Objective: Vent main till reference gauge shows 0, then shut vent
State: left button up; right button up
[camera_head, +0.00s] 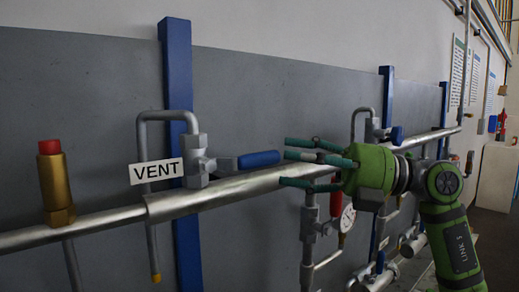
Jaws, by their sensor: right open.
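The vent valve (194,160) sits on a branch above the silver main pipe (225,193), beside a white sign (156,171) reading VENT. Its blue lever (258,159) points right, roughly along the main. My right gripper (286,162) reaches in from the right, its green fingers spread and pointing left. The fingertips are just right of the lever's end in the picture; I cannot tell whether they touch it. A round white gauge (348,218) is partly hidden below the gripper; its reading is too small to make out. My left gripper is not in view.
A brass fitting with a red cap (55,185) stands on the main at the left. Blue posts (176,75) stand before the grey panel (270,90). More valves and pipes (308,235) crowd below and behind my right gripper. Space above the lever is clear.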

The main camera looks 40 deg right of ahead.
aim_at(269, 154)
jog(key=p+x, duration=0.1)
jog(key=x, duration=0.1)
jog(key=p+x, duration=0.1)
jog(key=x, duration=0.2)
jog(key=shift+s+r+p, duration=0.15)
jog(key=shift+r+p, duration=0.05)
jog(key=shift+p, duration=0.2)
jog(key=shift+w+a+f, duration=0.15)
jog(key=shift+w+a, duration=0.1)
jog(key=shift+a, duration=0.05)
